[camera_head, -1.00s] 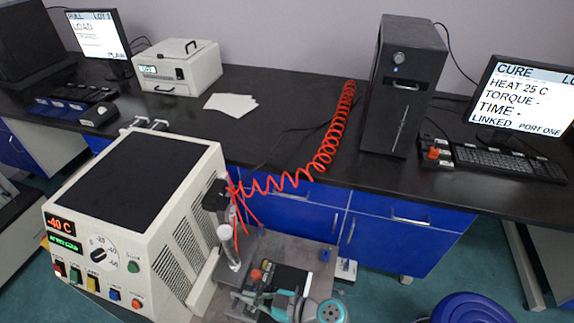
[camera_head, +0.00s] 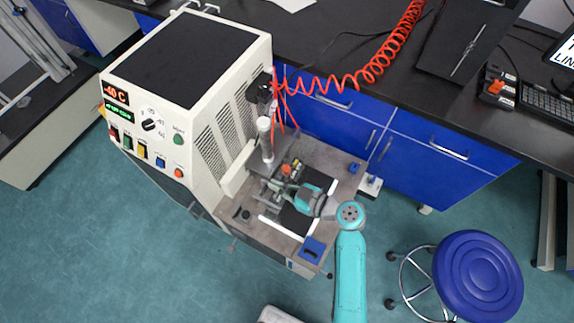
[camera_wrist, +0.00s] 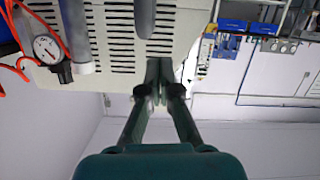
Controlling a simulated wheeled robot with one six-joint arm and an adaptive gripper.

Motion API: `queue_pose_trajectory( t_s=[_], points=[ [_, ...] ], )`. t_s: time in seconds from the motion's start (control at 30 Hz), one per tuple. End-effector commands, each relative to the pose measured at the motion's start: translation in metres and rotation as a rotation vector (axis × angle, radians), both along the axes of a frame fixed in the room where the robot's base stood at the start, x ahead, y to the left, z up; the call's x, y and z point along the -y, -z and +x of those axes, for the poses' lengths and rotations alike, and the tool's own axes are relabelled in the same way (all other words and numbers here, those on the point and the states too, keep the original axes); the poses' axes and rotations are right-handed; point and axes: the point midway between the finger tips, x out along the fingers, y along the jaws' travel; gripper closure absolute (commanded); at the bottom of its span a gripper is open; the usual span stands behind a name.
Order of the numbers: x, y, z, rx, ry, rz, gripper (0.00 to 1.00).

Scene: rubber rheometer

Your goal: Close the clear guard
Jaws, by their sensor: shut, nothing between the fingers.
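The clear guard cannot be made out for certain; no transparent panel stands out in either view. Two pale strips (camera_head: 283,229) lie along the grey work plate (camera_head: 232,214) beside the cream machine (camera_head: 190,70), and I cannot tell whether they belong to the guard. My gripper (camera_head: 272,186) is low over this plate, pointing left toward the machine's vented side, and partly hides the small parts there. In the wrist view my gripper (camera_wrist: 158,68) has its fingers together and empty, in front of the slotted panel (camera_wrist: 110,30).
A red coiled hose (camera_head: 345,84) runs to the black bench. A blue tray (camera_head: 313,249) sits at the plate's front corner. A blue stool (camera_head: 478,278) stands right; floor at left is open.

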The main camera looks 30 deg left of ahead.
Motion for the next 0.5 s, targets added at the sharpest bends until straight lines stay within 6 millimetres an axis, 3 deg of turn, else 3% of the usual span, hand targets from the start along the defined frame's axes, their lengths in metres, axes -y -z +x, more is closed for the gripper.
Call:
queue_pose_trajectory(
  t_s=[0.07,0.5],
  points=[
    [-0.007,-0.017,0.007,0.008,0.000,0.006,1.00],
    [0.074,-0.033,0.001,0.005,0.006,0.007,1.00]
  ],
)
